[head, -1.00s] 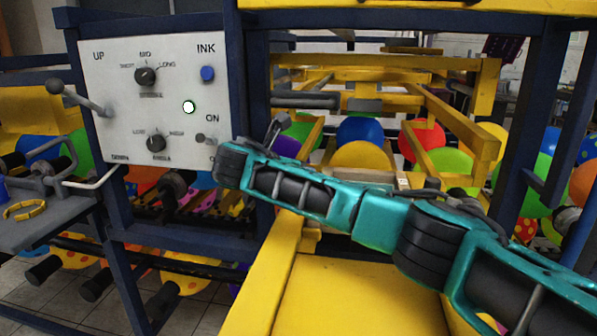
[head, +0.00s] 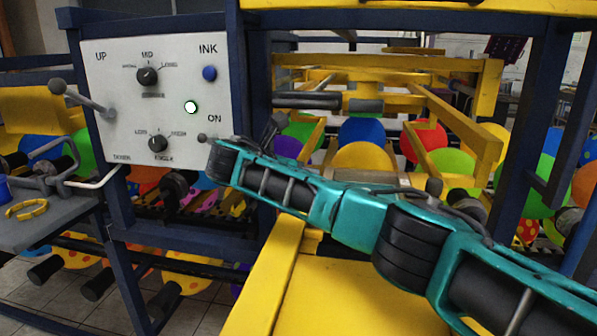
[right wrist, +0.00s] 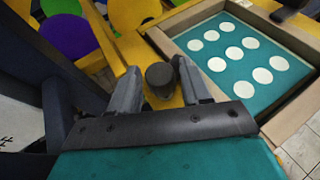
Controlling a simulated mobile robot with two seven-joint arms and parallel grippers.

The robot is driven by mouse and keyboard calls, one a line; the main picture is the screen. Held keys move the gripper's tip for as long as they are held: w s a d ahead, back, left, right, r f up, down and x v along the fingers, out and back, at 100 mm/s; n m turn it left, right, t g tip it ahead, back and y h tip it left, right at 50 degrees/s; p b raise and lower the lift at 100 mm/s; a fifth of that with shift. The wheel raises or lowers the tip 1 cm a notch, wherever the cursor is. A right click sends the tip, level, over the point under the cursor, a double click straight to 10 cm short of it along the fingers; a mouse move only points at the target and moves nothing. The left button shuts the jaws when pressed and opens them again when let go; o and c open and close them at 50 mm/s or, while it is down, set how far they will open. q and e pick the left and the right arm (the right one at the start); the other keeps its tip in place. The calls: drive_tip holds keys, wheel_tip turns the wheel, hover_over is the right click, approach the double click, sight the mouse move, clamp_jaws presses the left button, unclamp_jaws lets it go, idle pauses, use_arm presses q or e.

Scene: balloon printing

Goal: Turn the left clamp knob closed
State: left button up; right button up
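A dark, rounded clamp knob (right wrist: 160,77) stands on a yellow beam in the right wrist view. My right gripper (right wrist: 159,72) has its two grey fingers spread on either side of this knob, close to it. I cannot tell whether either finger touches it. In the head view my teal right arm reaches in from the right, and the right gripper (head: 272,132) is at its far end, just right of the control panel. The gripped area and the knob are hidden there behind the arm. My left gripper is not in view.
A white control panel (head: 120,115) with dials and a blue button (head: 209,73) is close to the left of my wrist. Dark blue posts (head: 252,90) and yellow rails (head: 455,125) surround the arm. A framed teal plate with white discs (right wrist: 275,98) lies beside the gripper.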

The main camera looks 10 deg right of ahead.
drive_tip(key=shift+o, duration=1)
drive_tip(key=v, duration=1.3)
drive_tip(key=shift+f, duration=0.1)
